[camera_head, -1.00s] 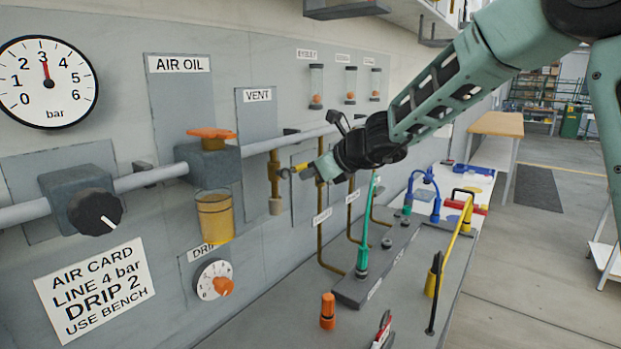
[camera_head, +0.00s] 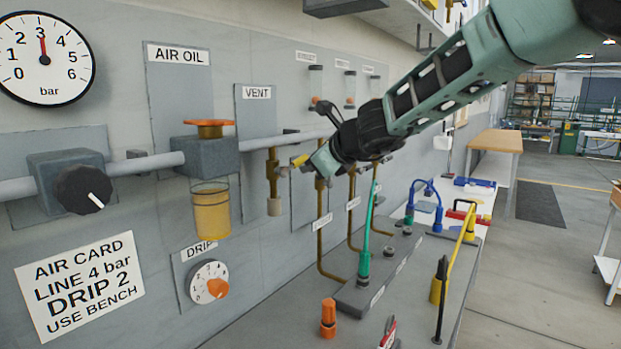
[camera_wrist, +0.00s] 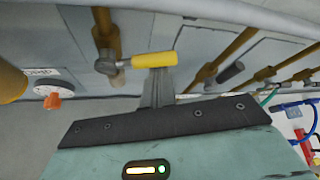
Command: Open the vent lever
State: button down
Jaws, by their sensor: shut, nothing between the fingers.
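The vent lever has a yellow grip (camera_wrist: 154,60) and a metal end at a brass valve pipe (camera_wrist: 106,35) in the wrist view. It points sideways, across the pipe. In the head view the yellow grip (camera_head: 300,161) juts out right of the brass vent valve (camera_head: 273,175), below the VENT label (camera_head: 256,92). My gripper (camera_wrist: 157,74) is shut and empty, its fingertips at the lower edge of the yellow grip in the wrist view. I cannot tell whether they touch. In the head view my gripper (camera_head: 316,164) is beside the grip and partly hides it.
A grey main pipe (camera_head: 150,163) runs along the wall above the valve. An oil cup (camera_head: 211,212) and an orange drip knob (camera_head: 217,288) are to the left. Brass drop pipes (camera_head: 321,235) stand close on the right. The bench below holds a green hose (camera_head: 369,232).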

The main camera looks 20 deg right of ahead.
jog(key=n+b, duration=0.1)
jog(key=b, duration=0.1)
jog(key=r+t+h+b, duration=0.1)
jog(key=r+n+b, duration=0.1)
jog(key=b, duration=0.1)
jog(key=shift+s+a+n+t+h+b, duration=0.3)
jog(key=shift+a+t, duration=0.1)
jog(key=a+r+n+t+b, duration=0.1)
jog(key=n+b, duration=0.1)
jog(key=b, duration=0.2)
jog(key=s+a+n+t+b, duration=0.1)
jog(key=n+t+b, duration=0.1)
jog(key=b, duration=0.2)
jog(key=s+a+r+n+t+h+b, duration=0.1)
jog(key=n+t+b, duration=0.1)
jog(key=n+b, duration=0.1)
jog(key=shift+s+a+r+b, duration=0.15)
jog(key=shift+r+b, duration=0.15)
jog(key=shift+b, duration=0.25)
jog(key=shift+r, duration=0.1)
